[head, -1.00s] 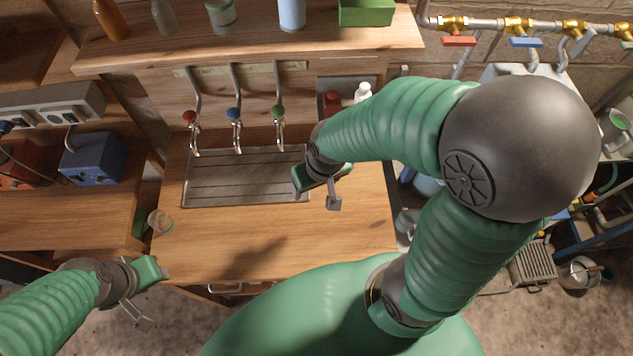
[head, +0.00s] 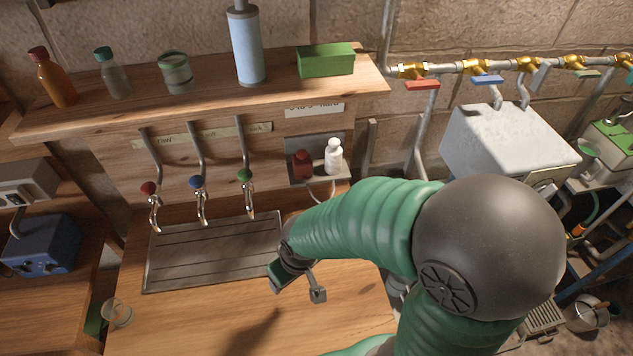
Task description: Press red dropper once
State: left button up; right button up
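A small red dropper bottle (head: 303,164) stands upright on a metal shelf bracket (head: 318,184) at the back of the counter, under the upper shelf. A white bottle (head: 334,158) stands just to its right. My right gripper (head: 298,290) is open and empty, with its fingers apart. It is over the counter near the front right corner of the drain tray, in front of the red bottle and apart from it. My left gripper is out of view.
Three taps with red (head: 149,188), blue (head: 196,182) and green (head: 244,175) knobs hang over the drain tray (head: 165,276), left of the red bottle. A glass cup (head: 117,313) stands at the counter's left. Bottles and a green box (head: 326,60) stand on the upper shelf.

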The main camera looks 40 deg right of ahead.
aim_at(302, 153)
jog(key=j+z, duration=0.15)
jog(key=z, duration=0.6)
jog(key=l+z, duration=0.15)
jog(key=z, duration=0.4)
